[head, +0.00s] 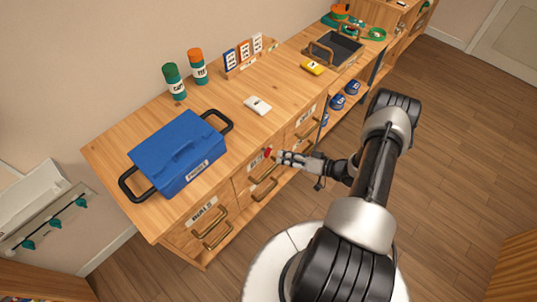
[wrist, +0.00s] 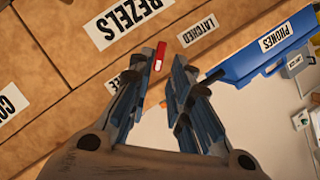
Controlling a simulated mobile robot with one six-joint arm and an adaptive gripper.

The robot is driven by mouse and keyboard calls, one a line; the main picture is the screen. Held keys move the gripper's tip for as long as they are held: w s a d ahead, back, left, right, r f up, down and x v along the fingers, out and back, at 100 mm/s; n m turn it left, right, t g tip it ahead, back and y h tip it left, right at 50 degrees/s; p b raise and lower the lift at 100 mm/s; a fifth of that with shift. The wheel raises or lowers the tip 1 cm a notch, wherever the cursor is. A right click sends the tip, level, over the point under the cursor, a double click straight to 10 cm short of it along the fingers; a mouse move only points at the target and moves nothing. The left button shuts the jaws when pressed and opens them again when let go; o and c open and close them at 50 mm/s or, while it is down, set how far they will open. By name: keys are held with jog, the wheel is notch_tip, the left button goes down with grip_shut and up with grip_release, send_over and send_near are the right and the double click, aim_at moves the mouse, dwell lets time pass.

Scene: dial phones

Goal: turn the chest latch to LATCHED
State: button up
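The chest latch is a small red piece with a white end (wrist: 160,56), on the wooden drawer front; its red also shows in the head view (head: 267,153). In the wrist view it stands nearly upright, between a LATCHED label (wrist: 198,30) at upper right and a partly hidden label at lower left, which I cannot fully read. My gripper (wrist: 169,66) is open, with its fingertips close to the latch. The latch is by the left fingertip; I cannot tell whether they touch. In the head view my gripper (head: 279,155) is in front of the drawers.
A blue PHONES case (head: 180,150) stands on the wooden counter's left end. Brass drawer handles (head: 264,187) stick out near my gripper. The floor at right is clear.

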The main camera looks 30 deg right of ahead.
aim_at(268, 153)
jog(key=b+x, duration=0.1)
jog(key=x, duration=0.6)
jog(key=shift+w+a, duration=0.15)
jog(key=shift+a, duration=0.05)
jog(key=shift+c, duration=0.3)
grip_shut()
